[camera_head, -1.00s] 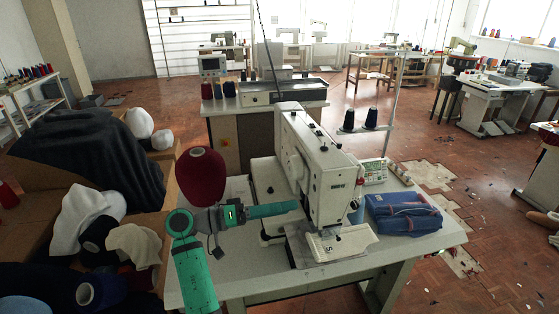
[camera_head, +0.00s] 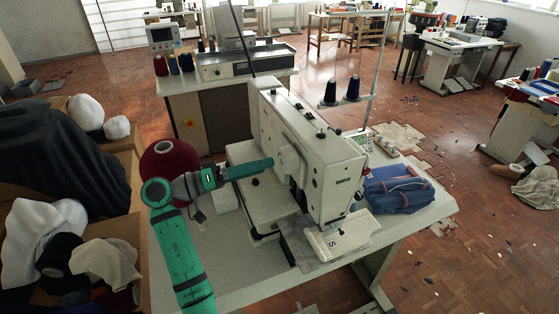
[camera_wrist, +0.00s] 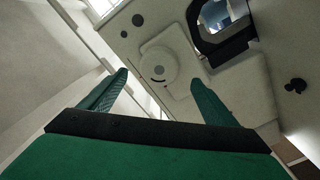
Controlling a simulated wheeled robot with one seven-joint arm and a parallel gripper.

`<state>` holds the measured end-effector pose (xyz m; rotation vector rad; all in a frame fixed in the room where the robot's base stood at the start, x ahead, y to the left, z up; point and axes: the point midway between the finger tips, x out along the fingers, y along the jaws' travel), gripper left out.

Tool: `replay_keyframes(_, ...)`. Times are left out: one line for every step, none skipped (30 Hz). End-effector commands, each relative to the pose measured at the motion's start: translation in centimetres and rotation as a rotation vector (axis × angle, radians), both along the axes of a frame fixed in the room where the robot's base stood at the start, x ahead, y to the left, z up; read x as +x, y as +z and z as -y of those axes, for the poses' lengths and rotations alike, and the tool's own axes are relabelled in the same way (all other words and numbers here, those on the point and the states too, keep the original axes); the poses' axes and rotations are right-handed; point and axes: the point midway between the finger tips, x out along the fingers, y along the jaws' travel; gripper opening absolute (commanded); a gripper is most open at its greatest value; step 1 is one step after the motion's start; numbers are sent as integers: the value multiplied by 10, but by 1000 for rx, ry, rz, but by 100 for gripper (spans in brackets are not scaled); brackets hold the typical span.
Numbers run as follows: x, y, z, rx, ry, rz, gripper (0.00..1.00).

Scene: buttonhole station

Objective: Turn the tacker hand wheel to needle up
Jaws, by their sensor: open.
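The tacker (camera_head: 335,170) is a cream sewing machine head standing on a pale table. A round off-white disc, which looks like the hand wheel (camera_head: 290,162), sits on the machine's left side. In the wrist view this hand wheel (camera_wrist: 158,64) is a pale disc with a small centre hub and a dark mark at its lower edge. My gripper (camera_head: 270,164) reaches from the left with its tips close to the disc. In the wrist view my gripper (camera_wrist: 159,77) is open, its green fingers apart, with the disc beyond and between the tips. No contact shows. The needle is too small to make out.
A dark red thread cone (camera_head: 171,160) stands behind my arm. A folded blue denim piece (camera_head: 397,190) lies right of the machine. Two dark spools (camera_head: 340,91) stand on a thread stand behind. Boxes of cloth (camera_head: 65,150) fill the left.

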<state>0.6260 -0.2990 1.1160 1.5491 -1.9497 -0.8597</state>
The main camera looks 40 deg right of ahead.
Motion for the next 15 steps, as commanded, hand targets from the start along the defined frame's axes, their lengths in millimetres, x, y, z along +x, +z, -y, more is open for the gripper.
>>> replay_keyframes(-3, 0, 11, -1, -4, 0, 82)
replay_keyframes(-5, 0, 16, 0, -4, 0, 82)
replay_keyframes(-6, 0, 23, 0, -5, 1, 82)
replay_keyframes(-8, 0, 28, 0, -4, 1, 82)
replay_keyframes(-9, 0, 33, 0, -4, 1, 82)
replay_keyframes(-10, 0, 39, 0, -5, 1, 82)
replay_keyframes(-11, 0, 43, 0, -4, 1, 82)
replay_keyframes(-12, 1, 47, 0, -4, 1, 82)
replay_keyframes(-13, 1, 52, 0, -4, 1, 82)
replay_keyframes(-14, 1, 55, 0, -4, 1, 82)
replay_keyframes(-15, 1, 58, 0, -6, 1, 82)
replay_keyframes(-15, 0, 61, 0, -6, 1, 82)
replay_keyframes(-16, 0, 63, 0, -4, 1, 82)
replay_keyframes(-16, 1, 64, 0, -4, 1, 82)
replay_keyframes(-16, 1, 66, 0, -3, 1, 82)
